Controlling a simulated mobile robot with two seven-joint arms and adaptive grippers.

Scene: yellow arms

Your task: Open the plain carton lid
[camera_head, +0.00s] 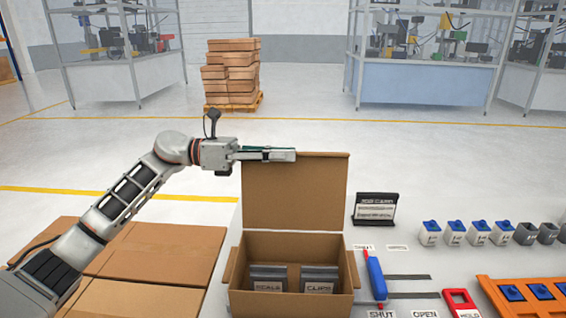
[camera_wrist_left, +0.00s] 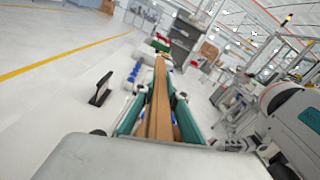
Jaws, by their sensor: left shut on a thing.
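The plain brown carton (camera_head: 292,304) stands on the white table in the head view. Its lid (camera_head: 294,195) is raised and roughly upright at the carton's back edge. The carton's mouth is open, and dark labelled packs (camera_head: 268,279) show inside. My left gripper (camera_head: 280,154) is at the lid's top edge, reaching in from the left, and is shut on it. In the left wrist view, the lid's brown cardboard (camera_wrist_left: 160,105) lies between the teal fingers of my left gripper (camera_wrist_left: 160,118). My right gripper is not in view.
Closed flat boxes (camera_head: 160,250) lie left of the carton. Farther right are several small blue-topped containers (camera_head: 454,233) and an orange tray (camera_head: 497,297).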

